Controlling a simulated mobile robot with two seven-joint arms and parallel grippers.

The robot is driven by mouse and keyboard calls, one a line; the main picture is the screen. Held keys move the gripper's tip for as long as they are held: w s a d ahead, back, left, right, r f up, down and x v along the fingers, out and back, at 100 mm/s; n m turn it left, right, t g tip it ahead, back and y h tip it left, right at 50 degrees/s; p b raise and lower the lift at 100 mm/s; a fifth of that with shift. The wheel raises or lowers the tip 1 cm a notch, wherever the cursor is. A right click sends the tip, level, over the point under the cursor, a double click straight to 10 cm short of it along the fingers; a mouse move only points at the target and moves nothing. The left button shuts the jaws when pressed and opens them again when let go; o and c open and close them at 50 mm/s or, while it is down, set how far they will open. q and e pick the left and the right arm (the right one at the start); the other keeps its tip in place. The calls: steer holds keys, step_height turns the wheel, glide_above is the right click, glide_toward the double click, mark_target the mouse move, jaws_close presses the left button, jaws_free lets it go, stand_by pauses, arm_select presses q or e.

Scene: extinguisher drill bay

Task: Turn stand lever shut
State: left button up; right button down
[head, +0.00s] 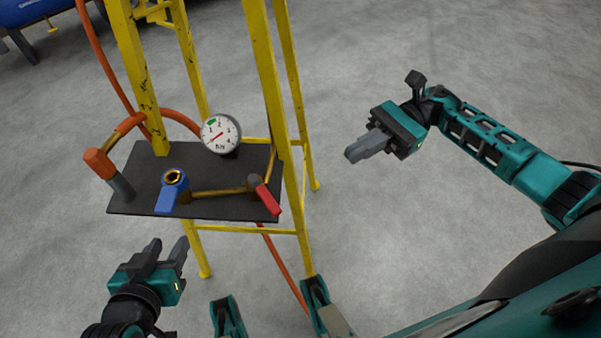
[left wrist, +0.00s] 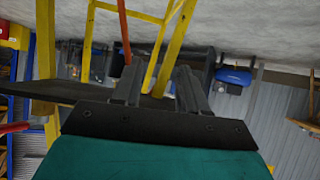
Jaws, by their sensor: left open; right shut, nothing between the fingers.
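The yellow stand (head: 264,75) carries a dark plate (head: 135,195) with valve fittings. A blue lever (head: 167,196) hangs from a brass fitting at the plate's front edge, pointing toward me. A red lever (head: 267,198) sits at the plate's right corner, slanting down to the right. My left gripper (head: 166,246) is open and empty, in front of and below the plate, apart from both levers. Its spread fingers also show in the left wrist view (left wrist: 160,88), where neither lever can be clearly made out. My right gripper (head: 354,153) is shut and empty, right of the stand.
A round gauge (head: 221,133) stands at the back of the plate, and an orange-capped fitting (head: 100,165) at its left. An orange hose (head: 92,45) runs up the stand. A blue tank (head: 28,10) lies far left. Grey floor is clear between the stand and my right arm.

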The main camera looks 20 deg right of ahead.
mark_target(275, 201)
steer(key=p+x, duration=0.1)
steer(key=x, duration=1.3)
steer(key=shift+s+d, duration=0.1)
steer(key=shift+s, duration=0.1)
arm_select(q)
steer(key=shift+s+a+r, duration=0.1)
steer(key=shift+s+a, duration=0.05)
steer(key=shift+a, duration=0.15)
steer(key=shift+d+r, duration=0.1)
steer(key=shift+r, duration=0.05)
